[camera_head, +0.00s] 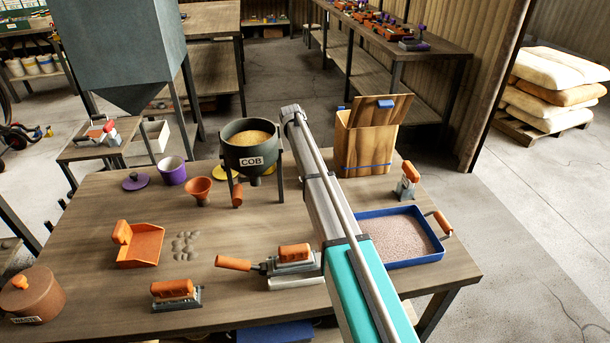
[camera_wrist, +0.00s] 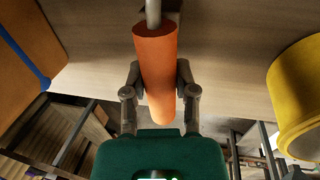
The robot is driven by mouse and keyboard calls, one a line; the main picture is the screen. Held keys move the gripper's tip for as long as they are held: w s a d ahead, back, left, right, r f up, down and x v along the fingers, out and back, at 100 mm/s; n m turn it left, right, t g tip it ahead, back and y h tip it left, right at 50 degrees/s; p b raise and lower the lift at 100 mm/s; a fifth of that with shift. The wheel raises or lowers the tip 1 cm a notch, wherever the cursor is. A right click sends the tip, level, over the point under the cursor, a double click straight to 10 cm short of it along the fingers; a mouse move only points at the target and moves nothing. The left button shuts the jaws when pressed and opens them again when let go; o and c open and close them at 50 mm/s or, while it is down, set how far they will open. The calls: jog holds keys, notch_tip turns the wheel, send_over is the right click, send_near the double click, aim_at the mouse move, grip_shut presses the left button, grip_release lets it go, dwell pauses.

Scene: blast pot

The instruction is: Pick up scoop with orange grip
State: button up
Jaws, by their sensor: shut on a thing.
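In the wrist view, my gripper (camera_wrist: 160,85) is shut on the orange grip (camera_wrist: 157,75) of the scoop, with one finger on each side. A metal rod (camera_wrist: 153,14) runs out of the grip's far end and leaves the top of the picture. The scoop's head is out of view there. In the head view, my arm crosses the right half of the table, and the gripper and the held scoop cannot be made out. The wooden table top shows behind the grip in the wrist view, but I cannot tell whether the scoop touches it.
A wooden box (camera_head: 366,145) and a COB pot (camera_head: 250,160) on legs stand at the back. A yellow object (camera_wrist: 300,100) shows in the wrist view. A blue tray (camera_head: 412,263), brushes (camera_head: 173,290) and an orange dustpan (camera_head: 145,243) lie nearer. Bare table (camera_head: 85,222) is at left.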

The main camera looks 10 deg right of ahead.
jog(key=shift+r, duration=0.15)
grip_shut()
notch_tip(320, 180, up, 3)
jog(key=p, duration=0.3)
jog(key=s+a+r+p, duration=0.3)
jog(key=s+r+p, duration=0.6)
jog(key=s, duration=0.4)
jog(key=shift+s+a+r+p, duration=0.2)
jog(key=shift+s+r+p, duration=0.15)
jog(key=shift+p, duration=0.15)
jog(key=shift+r, duration=0.1)
notch_tip(320, 180, up, 19)
jog(key=p, duration=1.9)
jog(key=shift+a, duration=0.15)
